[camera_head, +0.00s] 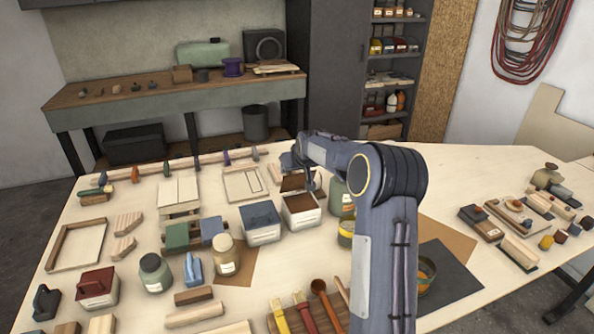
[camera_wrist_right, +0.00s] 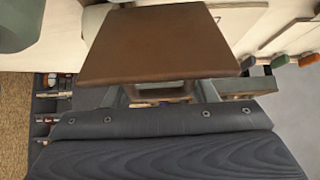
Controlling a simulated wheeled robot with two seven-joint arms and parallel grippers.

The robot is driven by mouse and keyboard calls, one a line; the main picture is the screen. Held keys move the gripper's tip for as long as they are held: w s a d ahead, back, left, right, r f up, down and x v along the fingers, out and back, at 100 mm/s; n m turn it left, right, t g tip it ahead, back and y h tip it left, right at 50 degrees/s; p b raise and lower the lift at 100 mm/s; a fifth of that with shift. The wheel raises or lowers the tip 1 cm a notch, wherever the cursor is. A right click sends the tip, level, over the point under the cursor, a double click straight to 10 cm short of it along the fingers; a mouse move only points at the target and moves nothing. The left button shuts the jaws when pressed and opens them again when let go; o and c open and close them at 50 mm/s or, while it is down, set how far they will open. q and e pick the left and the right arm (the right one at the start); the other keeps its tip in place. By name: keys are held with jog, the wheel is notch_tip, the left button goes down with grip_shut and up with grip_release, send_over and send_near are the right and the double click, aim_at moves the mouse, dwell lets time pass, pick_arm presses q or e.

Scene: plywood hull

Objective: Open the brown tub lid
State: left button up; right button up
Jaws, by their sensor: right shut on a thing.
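My right gripper (camera_head: 313,186) reaches down to the lid from behind. In the right wrist view the brown lid (camera_wrist_right: 160,45) fills the upper middle as a broad flat panel close to the camera. The gripper is shut on it; the fingertips are largely hidden. My left gripper is not in view.
A tub with a blue lid (camera_head: 260,217) stands just left of the brown tub. A green jar (camera_head: 339,197) stands close on its right. Tools and blocks crowd the table.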

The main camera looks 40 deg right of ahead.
jog(key=shift+w+d+f, duration=0.2)
jog(key=shift+w+d, duration=0.05)
jog(key=shift+w, duration=0.15)
jog(key=shift+w+d+f, duration=0.2)
jog(key=shift+w, duration=0.2)
jog(key=shift+f, duration=0.15)
jog(key=shift+s+f, duration=0.1)
jog(key=shift+f, duration=0.15)
dwell(0.3)
jog(key=o, duration=1.1)
jog(key=shift+o, duration=0.2)
notch_tip(320, 180, up, 9)
jog(key=s+p, duration=0.1)
jog(key=p, duration=0.3)
jog(key=shift+s+a, duration=0.35)
jog(key=shift+s, duration=0.05)
